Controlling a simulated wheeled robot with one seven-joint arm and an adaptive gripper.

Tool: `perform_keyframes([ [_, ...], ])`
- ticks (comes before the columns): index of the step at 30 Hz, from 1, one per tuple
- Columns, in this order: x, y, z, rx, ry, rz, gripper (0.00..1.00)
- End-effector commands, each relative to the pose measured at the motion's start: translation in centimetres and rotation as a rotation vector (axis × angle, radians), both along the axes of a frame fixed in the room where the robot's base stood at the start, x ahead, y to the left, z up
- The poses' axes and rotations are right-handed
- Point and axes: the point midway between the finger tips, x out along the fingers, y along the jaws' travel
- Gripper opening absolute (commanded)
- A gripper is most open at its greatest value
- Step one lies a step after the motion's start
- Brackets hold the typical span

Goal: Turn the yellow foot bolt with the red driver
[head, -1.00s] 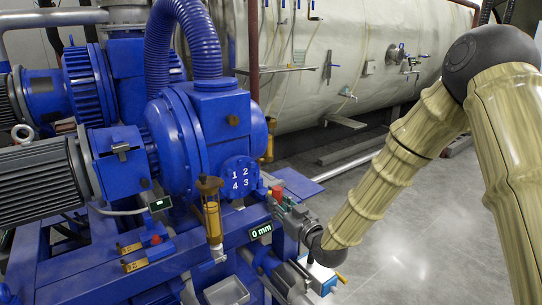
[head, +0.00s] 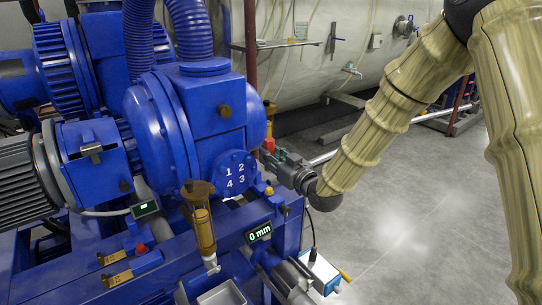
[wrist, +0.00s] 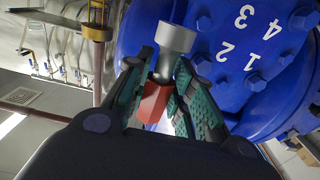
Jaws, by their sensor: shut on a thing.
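My gripper (head: 273,155) is beside the right side of the blue pump, near the numbered round flange. In the wrist view, my gripper (wrist: 160,95) is shut on the red driver. The red driver (wrist: 153,101) has a red faceted body and a grey cylindrical head that points away from my palm. Only a small red part of the driver (head: 269,145) shows in the head view. The yellow foot bolt (head: 269,191) appears as a small yellow head on the blue base, below my gripper and apart from it. I do not make out the bolt in the wrist view.
The blue pump (head: 215,115) and its numbered flange (head: 236,172) stand close to my gripper. A "0 mm" display (head: 259,233) is on the blue frame. A brass-coloured cylinder (head: 203,228) stands in front. A blue-and-white box (head: 320,272) is low right. Floor at right is clear.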

Motion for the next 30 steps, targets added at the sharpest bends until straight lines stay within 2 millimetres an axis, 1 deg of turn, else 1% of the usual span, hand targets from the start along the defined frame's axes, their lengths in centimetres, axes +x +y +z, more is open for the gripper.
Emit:
perform_keyframes([
  [11,0.3,-0.1,-1.4,-0.001,0.007,-0.004,0.00],
  [30,0.3,-0.1,-5.9,0.000,0.006,-0.004,0.00],
])
